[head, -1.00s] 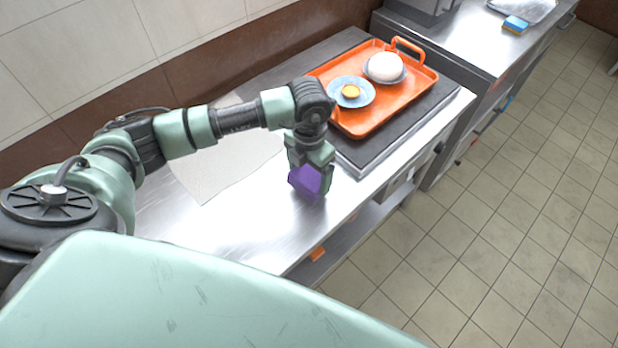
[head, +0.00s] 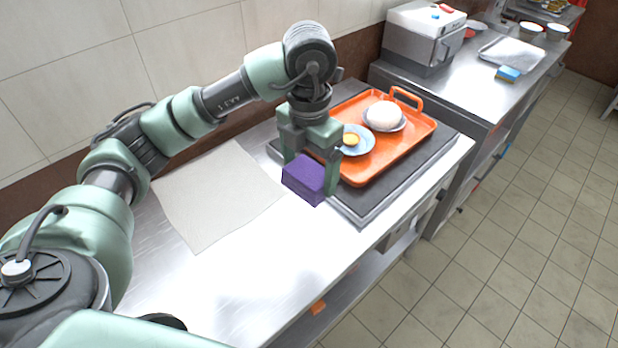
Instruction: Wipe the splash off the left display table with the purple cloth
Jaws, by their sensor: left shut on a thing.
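My left gripper (head: 306,178) points down over the steel table (head: 240,275) near the front-left corner of the dark mat. It is shut on the purple cloth (head: 303,182), which looks like a folded block between the fingers. I cannot tell whether the cloth touches the tabletop. No splash stands out on the table; glare covers much of the bare steel, and the gripper hides the part behind it. My right gripper is not in view.
A pale sheet (head: 215,195) lies on the table's left part. An orange tray (head: 375,165) with a white dome-shaped item (head: 384,115) and a blue plate (head: 356,142) rests on a dark mat (head: 432,158). A second counter (head: 470,85) holds a steel box (head: 415,40) and a sponge (head: 508,73).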

